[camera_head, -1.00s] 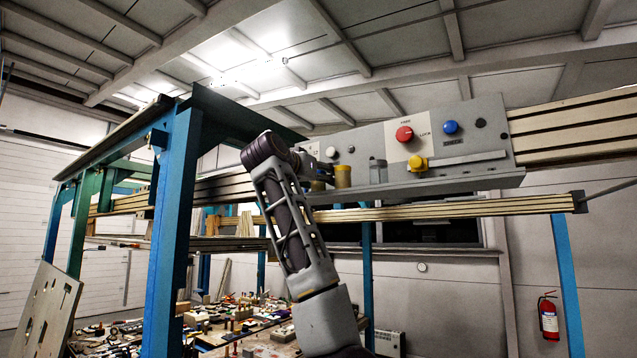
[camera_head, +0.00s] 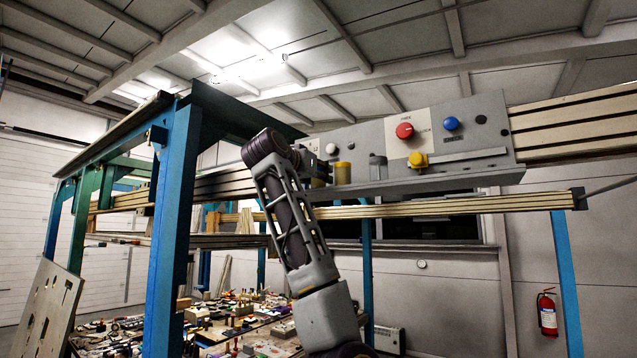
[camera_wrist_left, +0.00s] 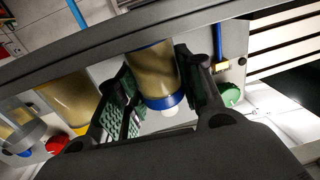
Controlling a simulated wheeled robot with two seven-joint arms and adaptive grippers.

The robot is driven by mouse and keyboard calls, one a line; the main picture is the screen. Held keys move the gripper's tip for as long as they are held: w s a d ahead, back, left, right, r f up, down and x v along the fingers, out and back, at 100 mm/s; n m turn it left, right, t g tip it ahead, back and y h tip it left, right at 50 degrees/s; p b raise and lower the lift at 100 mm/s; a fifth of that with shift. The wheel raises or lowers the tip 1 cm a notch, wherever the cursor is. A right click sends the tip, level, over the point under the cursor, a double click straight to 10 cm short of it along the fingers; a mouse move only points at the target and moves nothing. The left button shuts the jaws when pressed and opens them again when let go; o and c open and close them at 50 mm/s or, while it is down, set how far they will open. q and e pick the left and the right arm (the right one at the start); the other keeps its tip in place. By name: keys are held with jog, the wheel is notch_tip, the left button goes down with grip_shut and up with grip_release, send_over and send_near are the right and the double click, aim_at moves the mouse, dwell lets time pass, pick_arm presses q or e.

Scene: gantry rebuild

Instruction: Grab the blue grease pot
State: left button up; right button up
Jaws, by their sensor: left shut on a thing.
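The blue grease pot (camera_wrist_left: 160,78) has an amber body, a blue band and a small white tip; it shows in the left wrist view between the two fingers. My left gripper (camera_wrist_left: 163,95) is shut on it, with a green-padded finger on one side and a dark finger on the other. In the head view my left gripper (camera_head: 318,168) is at the left end of the grey shelf, and it mostly hides the pot there. My right gripper is in neither view.
A yellow pot (camera_head: 343,173) and a grey pot (camera_head: 378,168) stand on the grey shelf (camera_head: 440,181) just right of my gripper. The panel has a red button (camera_head: 404,131), a blue button (camera_head: 451,124) and a yellow knob (camera_head: 418,160). A blue post (camera_head: 174,230) stands at the left.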

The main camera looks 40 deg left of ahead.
pick_arm(q)
jog(key=shift+r, duration=0.15)
jog(key=shift+r, duration=4.85)
jog(key=shift+s+r, duration=0.1)
